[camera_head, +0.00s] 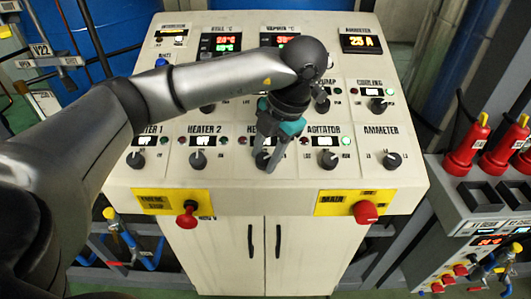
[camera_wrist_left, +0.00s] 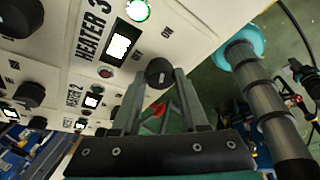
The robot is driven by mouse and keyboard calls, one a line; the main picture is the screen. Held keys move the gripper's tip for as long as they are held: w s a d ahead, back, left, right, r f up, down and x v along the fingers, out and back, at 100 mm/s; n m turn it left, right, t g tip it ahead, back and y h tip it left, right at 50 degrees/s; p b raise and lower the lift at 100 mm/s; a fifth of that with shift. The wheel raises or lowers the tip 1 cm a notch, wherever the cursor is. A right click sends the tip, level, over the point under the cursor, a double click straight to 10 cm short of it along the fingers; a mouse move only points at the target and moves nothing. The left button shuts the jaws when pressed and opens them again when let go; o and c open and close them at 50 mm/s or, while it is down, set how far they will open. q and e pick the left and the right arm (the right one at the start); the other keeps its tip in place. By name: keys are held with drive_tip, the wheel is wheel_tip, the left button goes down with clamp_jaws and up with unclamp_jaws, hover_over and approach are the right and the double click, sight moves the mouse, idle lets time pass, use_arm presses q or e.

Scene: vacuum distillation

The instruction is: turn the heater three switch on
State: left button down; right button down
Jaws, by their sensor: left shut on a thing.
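The heater three switch is a round black knob (camera_wrist_left: 158,72) on the white panel, beside the "HEATER 3" label (camera_wrist_left: 95,37) in the left wrist view. It sits between the fingertips of my left gripper (camera_wrist_left: 157,84), which is shut on it. OFF and ON marks are printed near the knob. A green lamp (camera_wrist_left: 138,10) by the label is brightly lit; a red lamp (camera_wrist_left: 107,73) looks dim. The small display (camera_wrist_left: 119,47) glows white, its text unclear. In the head view my left gripper (camera_head: 267,161) points down at the panel and hides most of the knob and label.
The heater 2 knob (camera_head: 198,160) is left of my gripper and the agitator knob (camera_head: 328,159) is right of it. Red main (camera_head: 365,212) and emergency-stop (camera_head: 187,214) buttons protrude from the lower front edge. The ammeter (camera_head: 361,41) is at the upper right.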

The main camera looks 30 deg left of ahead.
use_arm(q)
drive_tip(key=shift+c, duration=2.2)
unclamp_jaws()
drive_tip(key=shift+r, duration=0.15)
drive_tip(key=p+v, duration=0.2)
drive_tip(key=v, duration=1.3)
